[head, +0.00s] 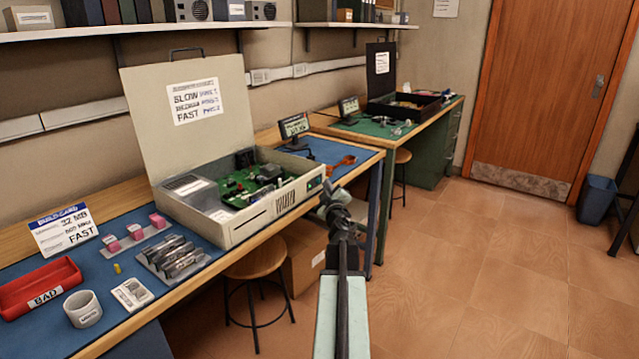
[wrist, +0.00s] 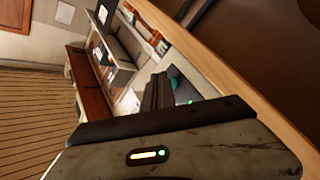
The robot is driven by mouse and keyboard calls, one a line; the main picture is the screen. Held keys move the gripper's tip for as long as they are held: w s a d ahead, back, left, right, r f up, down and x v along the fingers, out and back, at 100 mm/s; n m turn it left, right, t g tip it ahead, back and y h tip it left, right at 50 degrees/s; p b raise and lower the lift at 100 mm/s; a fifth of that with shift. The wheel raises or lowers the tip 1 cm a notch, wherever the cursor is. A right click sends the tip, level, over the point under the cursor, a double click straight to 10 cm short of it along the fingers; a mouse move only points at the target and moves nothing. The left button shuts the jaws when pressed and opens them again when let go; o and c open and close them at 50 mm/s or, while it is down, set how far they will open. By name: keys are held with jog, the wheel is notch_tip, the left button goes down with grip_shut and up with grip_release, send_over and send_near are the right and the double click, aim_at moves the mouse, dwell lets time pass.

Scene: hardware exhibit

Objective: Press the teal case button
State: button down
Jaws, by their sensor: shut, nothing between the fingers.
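The open beige computer case (head: 262,216) stands on the blue bench mat in the head view, lid raised, with a green board inside. A small teal-green spot (head: 329,170), which looks like the case button, is at the right end of its front. My gripper (head: 333,193) is shut and empty, just below and right of that spot. I cannot tell whether it touches the case. In the wrist view, dark parts of my gripper (wrist: 158,92) fill the middle. What lies directly ahead of them is hard to make out.
The wooden bench edge (head: 222,261) runs under the case. A round stool (head: 255,262) and a cardboard box (head: 303,255) stand below. A red tray (head: 40,286), a white cup (head: 83,308) and a build card (head: 64,230) sit at left.

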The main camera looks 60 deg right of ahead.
jog(key=shift+w, duration=0.3)
jog(key=shift+w, duration=0.5)
dwell(0.4)
jog(key=shift+s, duration=0.9)
jog(key=s, duration=0.5)
dwell(0.4)
jog(key=shift+s, duration=0.1)
dwell(0.6)
